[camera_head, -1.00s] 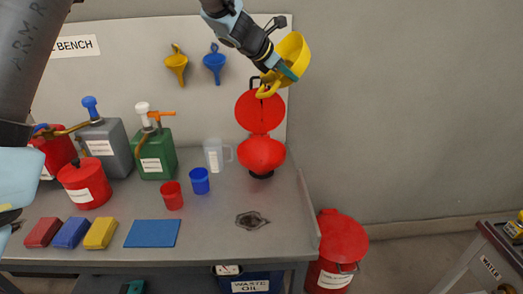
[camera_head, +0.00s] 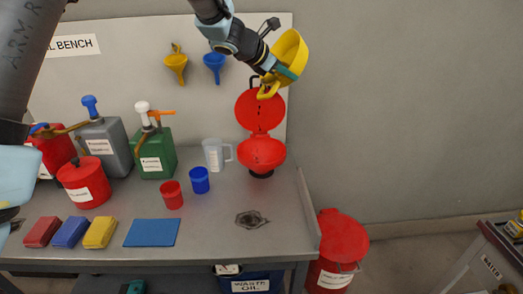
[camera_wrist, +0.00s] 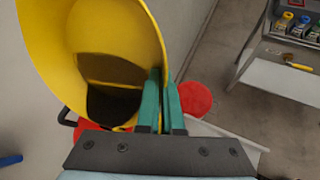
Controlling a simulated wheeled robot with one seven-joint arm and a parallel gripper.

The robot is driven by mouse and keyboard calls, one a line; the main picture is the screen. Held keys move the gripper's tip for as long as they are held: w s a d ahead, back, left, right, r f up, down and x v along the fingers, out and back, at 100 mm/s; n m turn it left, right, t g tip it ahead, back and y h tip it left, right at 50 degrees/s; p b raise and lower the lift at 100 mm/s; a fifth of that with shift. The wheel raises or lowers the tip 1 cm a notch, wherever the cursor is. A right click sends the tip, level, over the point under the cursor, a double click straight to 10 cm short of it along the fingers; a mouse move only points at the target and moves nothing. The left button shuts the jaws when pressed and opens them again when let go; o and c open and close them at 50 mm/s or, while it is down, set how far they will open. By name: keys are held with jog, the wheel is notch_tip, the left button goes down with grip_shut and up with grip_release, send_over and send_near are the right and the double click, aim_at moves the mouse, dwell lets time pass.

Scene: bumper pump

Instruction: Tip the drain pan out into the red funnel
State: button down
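The yellow drain pan (camera_head: 291,46) is held high above the bench, tilted steeply with its spout end low in front of the funnel's raised lid. My gripper (camera_head: 284,71) is shut on the pan's edge; its green fingers (camera_wrist: 160,105) show against the pan wall in the wrist view. Dark liquid lies in the low end of the pan (camera_wrist: 90,28). The red funnel (camera_head: 261,153) stands on the bench with its round lid (camera_head: 267,110) open upright behind it. Small dark specks show below the spout against the lid, perhaps falling liquid. The funnel's inside is hard to see.
A clear jug (camera_head: 214,154), blue cup (camera_head: 200,181) and red cup (camera_head: 172,196) stand left of the funnel. A green pump can (camera_head: 156,153) is further left. A drain (camera_head: 251,219) lies in front. A red bin (camera_head: 341,240) stands right of the bench.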

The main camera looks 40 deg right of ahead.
jog(key=shift+a+r+h+b, duration=0.3)
jog(key=shift+h+b, duration=0.3)
jog(key=shift+b, duration=1.8)
jog(key=b, duration=0.3)
jog(key=h+b, duration=0.1)
jog(key=b, duration=0.1)
jog(key=shift+w+a+f+n+g+b, duration=0.15)
jog(key=shift+a+f+n+g+b, duration=0.15)
jog(key=shift+f+b, duration=0.1)
jog(key=shift+h+b, duration=0.3)
jog(key=shift+b, duration=0.25)
jog(key=shift+f+b, duration=0.25)
jog(key=shift+b, duration=0.3)
jog(key=b, duration=0.3)
jog(key=shift+w+a+f+h, duration=0.1)
jog(key=shift+w+a+h, duration=0.05)
jog(key=shift+a+h, duration=0.2)
jog(key=shift+h+b, duration=0.25)
jog(key=shift+b, duration=0.45)
jog(key=shift+a+r+g, duration=0.1)
jog(key=shift+r+g, duration=0.2)
jog(key=shift+r, duration=0.25)
jog(key=shift+w+a+f+h+b, duration=0.15)
jog(key=shift+h+b, duration=0.15)
jog(key=shift+b, duration=0.65)
